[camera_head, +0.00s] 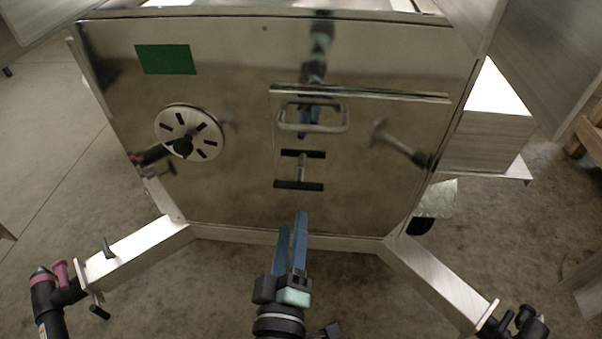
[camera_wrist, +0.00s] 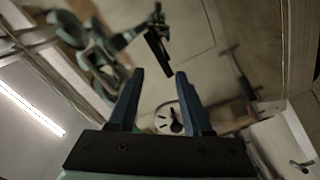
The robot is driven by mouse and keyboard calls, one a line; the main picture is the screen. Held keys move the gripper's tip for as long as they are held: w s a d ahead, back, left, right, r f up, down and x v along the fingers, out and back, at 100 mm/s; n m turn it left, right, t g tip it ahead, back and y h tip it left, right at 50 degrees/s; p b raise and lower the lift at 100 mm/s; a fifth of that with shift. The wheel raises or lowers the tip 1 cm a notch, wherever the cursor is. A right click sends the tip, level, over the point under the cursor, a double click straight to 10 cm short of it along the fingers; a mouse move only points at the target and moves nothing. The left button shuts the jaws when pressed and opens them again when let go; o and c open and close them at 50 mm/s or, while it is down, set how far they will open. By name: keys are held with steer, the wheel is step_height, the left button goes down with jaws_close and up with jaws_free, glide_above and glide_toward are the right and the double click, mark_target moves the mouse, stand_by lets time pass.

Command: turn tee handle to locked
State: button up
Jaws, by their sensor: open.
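The tee handle has a black crossbar (camera_head: 298,186) on a metal stem. It sticks out from the shiny trailer panel, below a rectangular pull handle, and its crossbar lies roughly level. A second dark bar above it looks like its reflection. In the wrist view a dark bar (camera_wrist: 158,52), apparently the tee handle, shows just beyond and between the fingertips. My gripper (camera_head: 293,222) is open and empty, with two blue fingers. It is below and in front of the tee handle and appears apart from it. In the wrist view my gripper (camera_wrist: 160,72) frames the bar.
The polished panel (camera_head: 240,190) reflects my arm. It carries a slotted disc (camera_head: 205,133) at left, the rectangular pull handle (camera_head: 340,128) above, a lever (camera_head: 402,149) at right and a green label (camera_head: 166,59). Frame rails (camera_head: 140,252) slant outward on both sides.

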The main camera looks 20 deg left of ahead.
mark_target(299, 179)
steer(key=b+x, duration=0.1)
steer(key=x, duration=1)
